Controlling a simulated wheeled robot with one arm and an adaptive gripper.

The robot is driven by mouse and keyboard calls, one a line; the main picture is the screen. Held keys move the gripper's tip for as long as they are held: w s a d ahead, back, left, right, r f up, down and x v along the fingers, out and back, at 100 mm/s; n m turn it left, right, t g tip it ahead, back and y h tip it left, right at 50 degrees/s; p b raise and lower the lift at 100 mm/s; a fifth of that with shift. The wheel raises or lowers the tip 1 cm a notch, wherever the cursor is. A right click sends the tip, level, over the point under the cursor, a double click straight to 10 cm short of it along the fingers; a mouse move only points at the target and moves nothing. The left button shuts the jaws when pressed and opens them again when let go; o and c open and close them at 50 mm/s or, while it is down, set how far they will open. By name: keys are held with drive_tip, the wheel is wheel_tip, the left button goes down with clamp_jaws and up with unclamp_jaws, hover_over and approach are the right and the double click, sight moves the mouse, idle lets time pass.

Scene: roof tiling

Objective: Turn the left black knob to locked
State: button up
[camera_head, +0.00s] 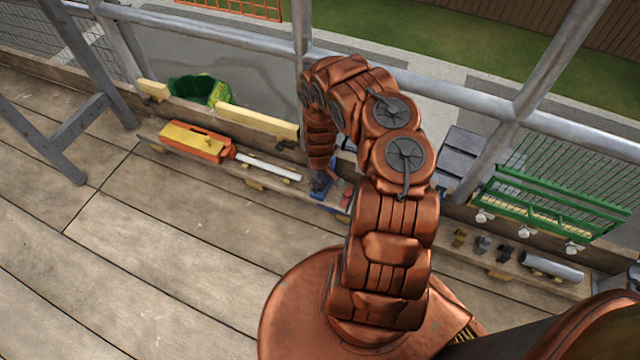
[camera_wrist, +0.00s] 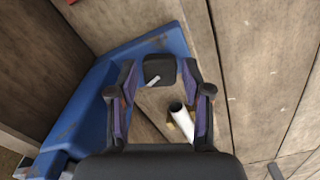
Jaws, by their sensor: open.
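A black knob (camera_wrist: 160,69) with a white mark shows at the top middle of the wrist view. It sits by a blue body (camera_wrist: 90,100). My gripper (camera_wrist: 159,75) is open, its two fingertips on either side of the knob, with no clear contact seen. I cannot tell how far the knob is turned or whether it is the left one. In the head view my gripper (camera_head: 320,183) points down at a blue thing (camera_head: 321,193) on the low shelf, and the knob cannot be made out behind my arm.
A white tube (camera_wrist: 181,114) lies near the right finger; a long white tube (camera_head: 268,167) shows in the head view. An orange and yellow tool (camera_head: 195,140) lies left of it. A green rack (camera_head: 545,205) and several small fittings stand right. Metal rails (camera_head: 430,88) run behind.

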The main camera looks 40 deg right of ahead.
drive_tip(key=c, duration=0.9)
drive_tip(key=shift+o, duration=0.2)
drive_tip(key=shift+m, duration=0.3)
drive_tip(key=shift+w+m+b, duration=0.1)
drive_tip(key=shift+m+b, duration=0.35)
drive_tip(key=shift+m, duration=0.75)
drive_tip(key=shift+m+b, duration=0.45)
drive_tip(key=shift+m, duration=0.45)
